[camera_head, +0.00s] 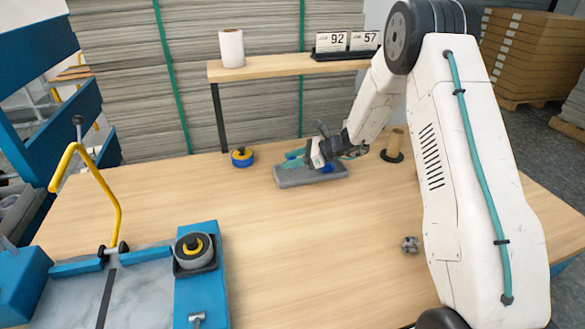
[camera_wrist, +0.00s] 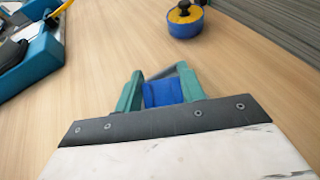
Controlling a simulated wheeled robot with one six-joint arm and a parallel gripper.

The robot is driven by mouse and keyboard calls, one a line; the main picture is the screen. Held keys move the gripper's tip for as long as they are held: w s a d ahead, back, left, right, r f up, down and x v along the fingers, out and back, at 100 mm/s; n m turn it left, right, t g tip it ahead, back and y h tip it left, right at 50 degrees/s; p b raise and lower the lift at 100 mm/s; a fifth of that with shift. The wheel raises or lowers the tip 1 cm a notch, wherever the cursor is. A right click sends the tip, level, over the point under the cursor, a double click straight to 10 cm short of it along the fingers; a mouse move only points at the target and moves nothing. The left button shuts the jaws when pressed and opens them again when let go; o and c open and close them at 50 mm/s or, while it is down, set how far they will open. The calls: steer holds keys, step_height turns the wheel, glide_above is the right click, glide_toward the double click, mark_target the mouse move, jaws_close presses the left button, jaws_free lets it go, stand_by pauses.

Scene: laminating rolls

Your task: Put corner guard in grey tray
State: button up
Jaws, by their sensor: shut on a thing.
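My gripper (camera_head: 322,160) is over the grey tray (camera_head: 290,180), which lies flat toward the back middle of the table. In the wrist view my gripper (camera_wrist: 160,80) has its teal fingers on either side of a blue piece, which I take to be the corner guard (camera_wrist: 162,93), and is shut on it. Some blue of the guard (camera_head: 327,169) also shows below my gripper in the head view. A grey bar, probably part of the tray, shows beyond the guard in the wrist view. I cannot tell whether the guard touches the tray. My gripper hides part of the tray.
A blue-and-yellow round object (camera_head: 242,157) stands left of the tray. A brown roll on a dark base (camera_head: 394,146) stands to the right. A raised shelf (camera_head: 280,70) spans behind. A small grey part (camera_head: 410,244) lies at right; a blue fixture (camera_head: 200,275) occupies the front left.

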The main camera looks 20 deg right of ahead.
steer(key=shift+f, duration=1.65)
steer(key=shift+f, duration=0.1)
steer(key=o, duration=0.7)
steer(key=shift+c, duration=0.2)
